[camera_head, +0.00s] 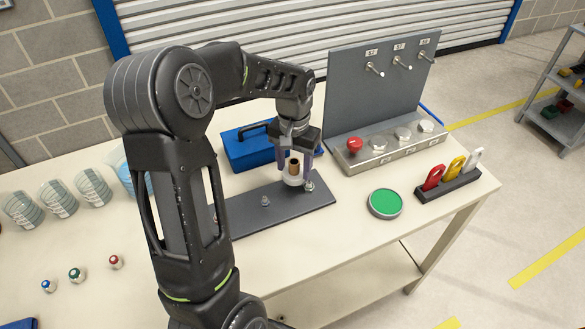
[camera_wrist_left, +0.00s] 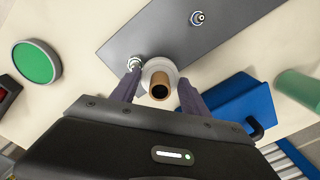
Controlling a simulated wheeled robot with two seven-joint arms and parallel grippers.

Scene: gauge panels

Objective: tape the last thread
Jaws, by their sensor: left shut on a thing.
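My left gripper (camera_head: 295,160) is shut on a white tape roll (camera_head: 291,181) with a brown core, held just above the dark plate. In the left wrist view, the gripper (camera_wrist_left: 158,92) has a finger on each side of the roll (camera_wrist_left: 160,66). A metal threaded fitting (camera_head: 309,186) stands at the plate's right end, close beside the roll; it also shows in the wrist view (camera_wrist_left: 134,62). I cannot tell whether they touch. A second fitting (camera_head: 265,201) stands mid-plate, apart from the roll, and shows in the wrist view (camera_wrist_left: 199,18). My arm hides the plate's left part. My right gripper is out of view.
A blue toolbox (camera_head: 248,153) stands behind the plate (camera_head: 240,217). A grey panel (camera_head: 370,95) with a red button (camera_head: 355,144) is at the back right. A green round pad (camera_head: 384,202) and a rack of coloured tags (camera_head: 448,185) lie right. Small coloured-topped fittings (camera_head: 77,274) stand front left.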

